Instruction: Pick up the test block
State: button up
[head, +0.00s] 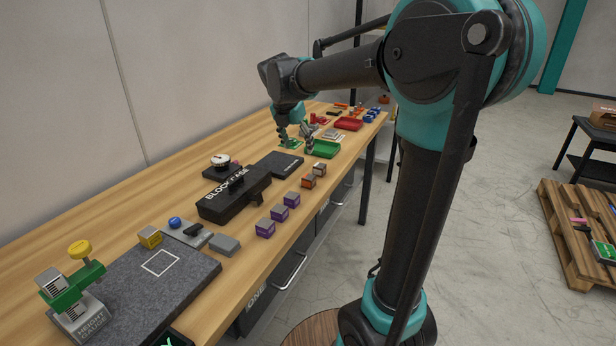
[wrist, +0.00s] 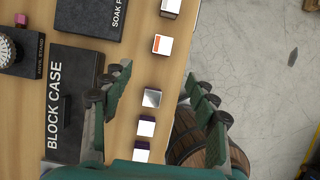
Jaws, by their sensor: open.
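Several small blocks stand in a row along the table's front edge. Three have purple sides and grey tops: a near one (head: 265,229), a middle one (head: 279,213) and a far one (head: 292,199). Beyond them are two orange-sided blocks (head: 308,181) (head: 320,169). I cannot tell which is the test block. My gripper (head: 295,140) is open and empty, above the table. In the wrist view, the far purple block (wrist: 152,97) shows between the spread fingers (wrist: 160,100), below them and apart. The other purple blocks (wrist: 146,127) (wrist: 141,150) show nearer the palm.
A black block case (head: 234,199) lies behind the row. A granite slab (head: 150,282) with a height gauge (head: 76,290) fills the near end. Green (head: 326,149) and red (head: 348,124) trays are farther along.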

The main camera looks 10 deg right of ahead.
send_near(309, 177)
jog(key=x, duration=0.4)
jog(key=shift+w+a+f, duration=0.25)
jog(key=shift+f, duration=0.1)
jog(key=shift+d+x, duration=0.15)
jog(key=shift+x, duration=1.25)
jog(key=shift+d+x, duration=0.15)
jog(key=shift+x, duration=1.3)
jog(key=shift+s, duration=0.1)
jog(key=shift+c, duration=0.3)
jog(key=shift+r, duration=0.1)
grip_shut()
